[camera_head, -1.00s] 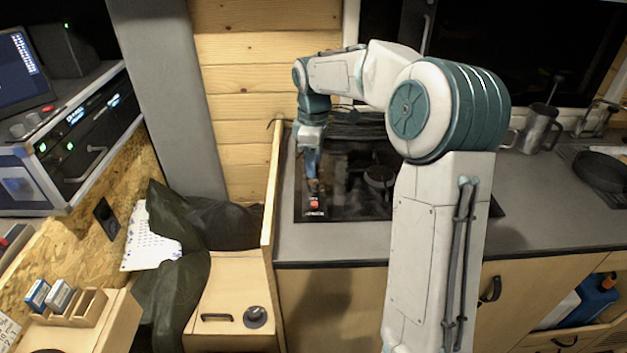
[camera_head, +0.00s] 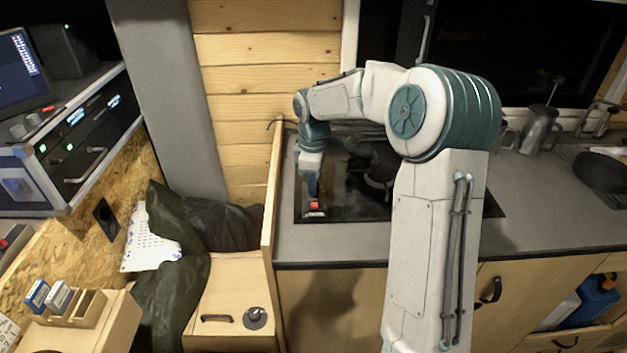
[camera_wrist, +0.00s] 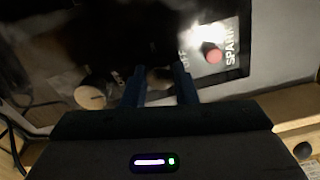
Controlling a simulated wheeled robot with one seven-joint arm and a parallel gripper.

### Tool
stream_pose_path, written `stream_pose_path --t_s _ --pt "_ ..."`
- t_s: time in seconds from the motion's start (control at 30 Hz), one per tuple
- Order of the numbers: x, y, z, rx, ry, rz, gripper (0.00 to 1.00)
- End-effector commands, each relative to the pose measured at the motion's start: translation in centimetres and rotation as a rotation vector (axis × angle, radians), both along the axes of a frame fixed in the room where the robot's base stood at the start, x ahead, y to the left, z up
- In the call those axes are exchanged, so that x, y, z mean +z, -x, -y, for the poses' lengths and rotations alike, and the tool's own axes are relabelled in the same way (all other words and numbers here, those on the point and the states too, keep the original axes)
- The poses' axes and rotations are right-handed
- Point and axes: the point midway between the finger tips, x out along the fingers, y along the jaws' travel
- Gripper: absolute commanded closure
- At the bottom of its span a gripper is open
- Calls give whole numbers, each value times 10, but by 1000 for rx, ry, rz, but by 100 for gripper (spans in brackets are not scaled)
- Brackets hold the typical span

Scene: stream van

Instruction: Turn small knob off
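The black cooktop (camera_head: 345,205) is set in the grey counter. In the wrist view a round pale knob (camera_wrist: 90,97) sits left of my fingers. A red button (camera_wrist: 213,54) beside the words "SPARK" and "OFF" is just beyond my right finger; it also shows in the head view (camera_head: 314,205). My gripper (camera_wrist: 160,80) points down at the cooktop's front left, with its two blue fingers apart. A small pale patch shows between them; I cannot tell whether it is the small knob. In the head view my gripper (camera_head: 312,190) is just behind the red button.
A wooden partition (camera_head: 272,200) rises close to the left of the cooktop. A dark pan support (camera_head: 378,180) stands on the cooktop's right part. A metal mug (camera_head: 538,130) and a dark pan (camera_head: 602,172) are farther right. The counter right of my arm is mostly clear.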

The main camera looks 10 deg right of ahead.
Motion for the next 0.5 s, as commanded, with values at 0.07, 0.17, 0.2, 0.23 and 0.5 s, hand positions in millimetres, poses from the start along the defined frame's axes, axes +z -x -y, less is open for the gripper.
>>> stream_pose_path --t_s 0.07,0.17,0.2,0.23,0.5 --pt "0 0 0 -2 0 1 97" --pt "1 0 0 -11 0 1 97" --pt "1 0 0 -18 0 1 97" --pt "1 0 0 -25 0 1 97" --pt "1 0 -1 -167 0 1 97"
